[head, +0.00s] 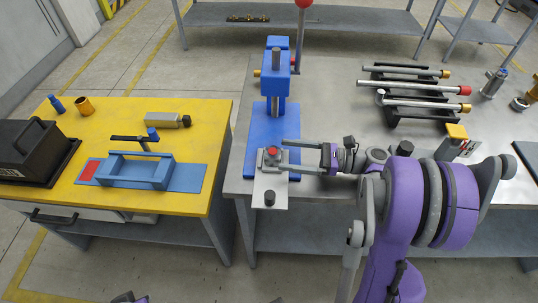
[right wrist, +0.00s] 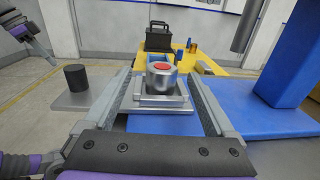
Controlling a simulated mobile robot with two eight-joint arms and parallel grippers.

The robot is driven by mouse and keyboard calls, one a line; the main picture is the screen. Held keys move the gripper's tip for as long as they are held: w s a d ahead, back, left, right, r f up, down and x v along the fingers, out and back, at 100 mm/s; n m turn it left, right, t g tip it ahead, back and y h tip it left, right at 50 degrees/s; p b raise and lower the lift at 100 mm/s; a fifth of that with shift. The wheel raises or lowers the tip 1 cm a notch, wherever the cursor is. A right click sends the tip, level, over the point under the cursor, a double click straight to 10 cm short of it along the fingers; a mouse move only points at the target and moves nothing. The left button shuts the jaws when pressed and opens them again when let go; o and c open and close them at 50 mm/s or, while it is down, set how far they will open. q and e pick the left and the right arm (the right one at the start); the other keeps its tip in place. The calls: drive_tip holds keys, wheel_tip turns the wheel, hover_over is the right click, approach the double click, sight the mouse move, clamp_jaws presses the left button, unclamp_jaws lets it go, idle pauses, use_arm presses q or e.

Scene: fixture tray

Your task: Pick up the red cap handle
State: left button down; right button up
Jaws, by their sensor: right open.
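The red cap handle (head: 272,152) is a short metal cylinder with a red top, upright in a square metal holder on the blue press base. It also shows in the right wrist view (right wrist: 160,75). My right gripper (head: 286,156) is open, with its two fingers level and pointing left toward the cap. In the right wrist view its fingers (right wrist: 161,84) lie on either side of the holder, with the cap between their tips; contact cannot be told. Parts of my left arm show at the left edge of the right wrist view; its jaws are not clear.
The blue press column (head: 275,85) stands behind the cap, with a red-ball lever (head: 304,4) nearby. A plate with a black knob (head: 269,198) is in front. A rack of rods (head: 408,95) stands at right. A yellow table (head: 105,118) is at left, beyond a gap.

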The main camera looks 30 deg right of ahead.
sight(268, 151)
drive_tip(key=x, duration=0.8)
drive_tip(key=shift+w+p, duration=0.1)
drive_tip(key=shift+p, duration=0.25)
drive_tip(key=shift+d, duration=0.1)
drive_tip(key=shift+r, duration=0.1)
clamp_jaws()
